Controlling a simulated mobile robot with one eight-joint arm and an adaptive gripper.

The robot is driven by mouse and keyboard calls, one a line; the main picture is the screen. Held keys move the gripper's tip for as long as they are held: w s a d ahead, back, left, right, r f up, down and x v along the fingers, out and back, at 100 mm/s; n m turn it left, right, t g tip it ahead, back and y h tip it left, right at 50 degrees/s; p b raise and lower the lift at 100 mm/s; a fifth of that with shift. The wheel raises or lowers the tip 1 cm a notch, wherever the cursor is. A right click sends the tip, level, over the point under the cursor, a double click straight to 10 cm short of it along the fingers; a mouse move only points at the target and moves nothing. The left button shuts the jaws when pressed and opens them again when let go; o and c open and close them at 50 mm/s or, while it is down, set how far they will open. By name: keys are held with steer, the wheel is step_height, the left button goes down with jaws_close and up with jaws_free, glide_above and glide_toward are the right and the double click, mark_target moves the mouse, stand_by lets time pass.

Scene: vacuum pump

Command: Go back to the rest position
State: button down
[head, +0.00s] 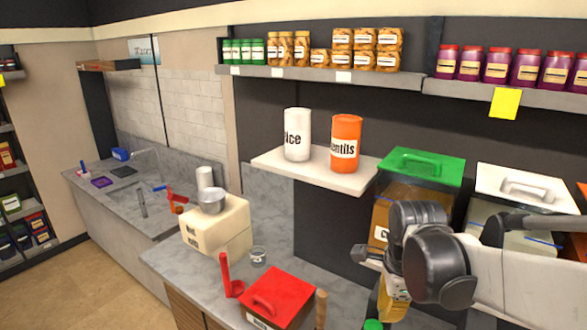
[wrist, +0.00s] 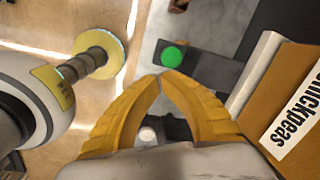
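My gripper (wrist: 160,76) shows in the wrist view with its two yellow fingers meeting at the tips. I see nothing held between the tips. In the head view my gripper (head: 388,308) hangs at the lower right, pointing down, in front of the bin with the green lid (head: 425,166). In the wrist view the chickpeas bin (wrist: 292,105) stands close to the right of the fingers. A round green top (wrist: 172,57) lies beyond the fingertips, apart from them. It also shows at the bottom edge of the head view (head: 373,325).
A red-lidded bin (head: 278,297), a red scoop (head: 226,274) and a cream box (head: 217,230) with a metal bowl (head: 212,201) stand on the counter (head: 180,262). A shelf (head: 315,175) above holds a white canister (head: 297,135) and an orange lentils canister (head: 345,145). The floor (head: 110,285) at left is clear.

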steer(key=s+a+f+n+t+b, duration=0.1)
steer(key=s+f+n+t+b, duration=0.1)
steer(key=s+f+n+b, duration=0.3)
steer(key=s+a+f+n+t+b, duration=0.1)
steer(key=s+f+n+t+b, duration=0.2)
steer(key=f+n+b, duration=1)
steer(key=s+n+b, duration=0.1)
steer(key=s+b, duration=0.1)
steer(key=shift+f+n+t+b, duration=0.3)
steer(key=shift+f+n+b, duration=0.05)
steer(key=shift+f+n, duration=0.05)
